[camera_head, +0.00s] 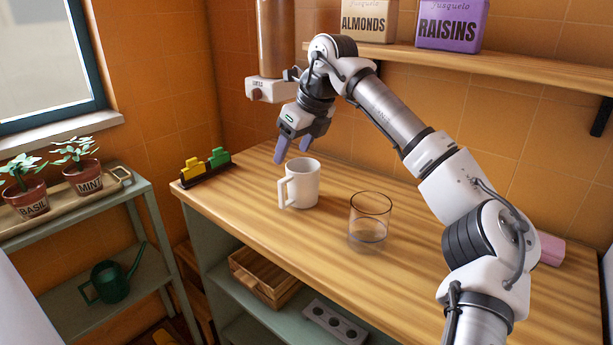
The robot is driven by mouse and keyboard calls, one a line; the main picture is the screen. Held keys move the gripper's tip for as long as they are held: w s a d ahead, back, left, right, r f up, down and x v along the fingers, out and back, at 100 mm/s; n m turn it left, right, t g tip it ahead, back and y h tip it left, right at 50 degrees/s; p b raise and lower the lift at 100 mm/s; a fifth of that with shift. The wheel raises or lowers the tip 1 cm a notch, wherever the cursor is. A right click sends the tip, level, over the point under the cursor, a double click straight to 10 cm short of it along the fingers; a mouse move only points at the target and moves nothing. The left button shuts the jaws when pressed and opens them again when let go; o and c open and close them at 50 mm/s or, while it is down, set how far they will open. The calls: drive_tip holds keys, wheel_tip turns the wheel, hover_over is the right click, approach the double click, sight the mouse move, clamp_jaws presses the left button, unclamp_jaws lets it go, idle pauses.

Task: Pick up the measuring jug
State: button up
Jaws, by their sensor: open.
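A white, handled jug (303,186) stands upright on the wooden counter (240,205), its handle toward the left. It looks like a plain mug, and no measuring marks show on it. A clear glass vessel (369,222) stands to its right and nearer to me. No handle or marks show on the glass, so I cannot tell for sure which of the two is the measuring jug. My gripper (293,147) is open and empty. Its bluish fingers point down just above and behind the white jug's rim, with no clear contact.
A black holder with yellow and green clips (206,167) sits at the counter's left end. A white dispenser (270,89) is behind my gripper. A shelf (480,67) with almonds and raisins packs overhangs the back. A pink block (550,248) lies right, beyond my arm. The front counter is clear.

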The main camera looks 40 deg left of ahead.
sight(288, 179)
drive_tip(key=x, duration=0.2)
drive_tip(key=w+x, duration=0.1)
drive_tip(key=x, duration=0.2)
drive_tip(key=d+p+x, duration=0.1)
drive_tip(key=x, duration=0.1)
drive_tip(key=shift+w+a+f, duration=0.2)
drive_tip(key=shift+w+f, duration=0.05)
drive_tip(key=shift+f, duration=0.2)
drive_tip(key=shift+p+x, duration=0.75)
drive_tip(key=shift+x, duration=2)
drive_tip(key=shift+d, duration=0.2)
drive_tip(key=shift+c, duration=0.4)
drive_tip(key=c, duration=0.9)
drive_tip(key=shift+r, duration=0.1)
wheel_tip(288, 179, up, 20)
drive_tip(key=shift+f+b, duration=0.1)
drive_tip(key=shift+b, duration=0.3)
drive_tip(key=shift+c, duration=0.2)
